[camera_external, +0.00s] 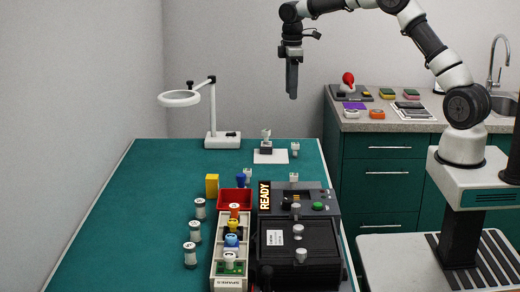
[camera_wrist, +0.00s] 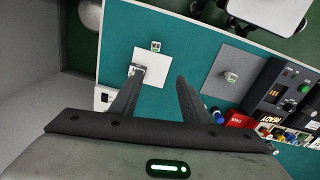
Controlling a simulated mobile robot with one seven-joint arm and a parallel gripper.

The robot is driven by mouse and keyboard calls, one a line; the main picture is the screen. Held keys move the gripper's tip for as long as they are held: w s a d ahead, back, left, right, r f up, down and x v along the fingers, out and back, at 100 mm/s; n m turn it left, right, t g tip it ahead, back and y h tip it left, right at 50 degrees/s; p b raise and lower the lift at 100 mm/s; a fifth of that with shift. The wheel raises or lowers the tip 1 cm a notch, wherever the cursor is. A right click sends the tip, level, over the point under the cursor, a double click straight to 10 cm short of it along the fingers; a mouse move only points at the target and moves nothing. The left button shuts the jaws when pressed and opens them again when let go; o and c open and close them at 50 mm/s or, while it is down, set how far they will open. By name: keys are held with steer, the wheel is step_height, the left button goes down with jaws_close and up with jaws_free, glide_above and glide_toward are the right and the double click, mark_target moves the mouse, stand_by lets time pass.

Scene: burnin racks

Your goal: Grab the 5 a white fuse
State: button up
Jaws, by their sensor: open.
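My gripper (camera_external: 292,96) hangs pointing down, high above the far end of the green table. In the wrist view its two fingers (camera_wrist: 158,78) are apart with nothing between them. Several fuse-like pieces sit in the long SPARES tray (camera_external: 218,264); one with a white top (camera_external: 229,257) is in the front compartment, others have orange, blue or yellow parts. Three white-topped cylinders (camera_external: 194,232) stand left of the tray. Small pale pieces stand on the black device (camera_external: 275,256) and behind it. Ratings are too small to read, so I cannot tell which piece is 5 A.
A red bin (camera_external: 222,196) and a yellow block (camera_external: 211,186) stand behind the tray. A magnifier lamp (camera_external: 222,140) stands at the back. A white sheet (camera_external: 279,157) with a small holder lies near it. The table's left side is clear. A counter (camera_external: 365,122) stands right.

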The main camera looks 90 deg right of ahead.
step_height(320, 180, down, 3)
steer(key=d, duration=0.3)
glide_toward(295, 150)
steer(key=shift+w+d+f, duration=0.2)
steer(key=shift+d+f, duration=0.1)
steer(key=shift+d, duration=0.15)
steer(key=shift+w+d+f, duration=0.15)
steer(key=shift+d+f, duration=0.2)
steer(key=shift+d, duration=0.1)
steer(key=shift+s+a+f, duration=0.1)
steer(key=shift+s+f, duration=0.1)
steer(key=shift+f, duration=1.15)
steer(key=shift+s+f, duration=0.2)
steer(key=shift+f, duration=1.2)
jaws_close()
